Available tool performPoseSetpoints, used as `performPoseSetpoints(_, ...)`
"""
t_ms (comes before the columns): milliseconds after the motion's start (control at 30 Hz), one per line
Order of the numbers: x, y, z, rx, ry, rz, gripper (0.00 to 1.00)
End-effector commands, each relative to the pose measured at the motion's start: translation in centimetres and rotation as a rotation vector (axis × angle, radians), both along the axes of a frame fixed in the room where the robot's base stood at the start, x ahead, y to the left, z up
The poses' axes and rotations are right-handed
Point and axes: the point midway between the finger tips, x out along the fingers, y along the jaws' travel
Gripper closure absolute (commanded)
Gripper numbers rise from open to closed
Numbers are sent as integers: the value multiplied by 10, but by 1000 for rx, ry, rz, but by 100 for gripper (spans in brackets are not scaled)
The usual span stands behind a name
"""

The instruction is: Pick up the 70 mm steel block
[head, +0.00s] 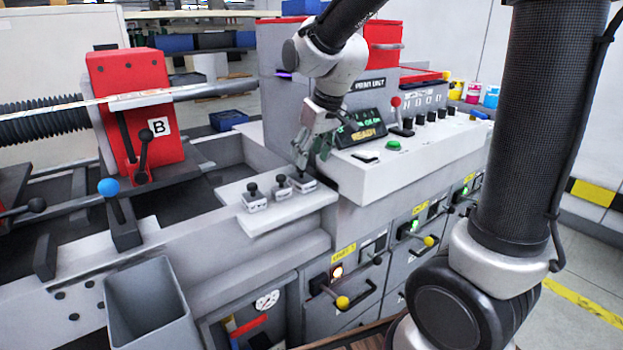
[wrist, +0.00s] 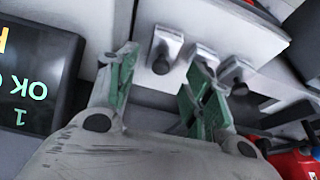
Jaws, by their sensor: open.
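Three small steel blocks with black knobs stand in a row on a pale ledge (head: 262,225): a left one (head: 254,202), a middle one (head: 281,191) and a right one (head: 308,184). Their size marks are too small to read, so I cannot tell which is the 70 mm block. My gripper (head: 311,158) is above the right block in the head view. In the wrist view my gripper (wrist: 163,60) has its green-padded fingers apart, with one block (wrist: 168,37) showing between and beyond them. The other blocks (wrist: 202,52) (wrist: 237,70) are partly behind or beside the right finger.
A control panel with a READY display (head: 362,128) stands right beside my gripper; the display (wrist: 35,75) is at left in the wrist view. A red unit marked B (head: 130,110), a blue-knobbed lever (head: 108,187) and a grey bin (head: 150,305) are to the left.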

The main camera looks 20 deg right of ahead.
Motion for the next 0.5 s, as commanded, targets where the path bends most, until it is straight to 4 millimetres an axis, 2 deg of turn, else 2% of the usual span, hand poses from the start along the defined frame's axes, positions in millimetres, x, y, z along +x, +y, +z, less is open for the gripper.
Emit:
performPoseSetpoints(167, 6, 2, -3, 3, -19, 8, 49)
performPoseSetpoints(500, 16, 9, -46, 0, -16, 10, 49)
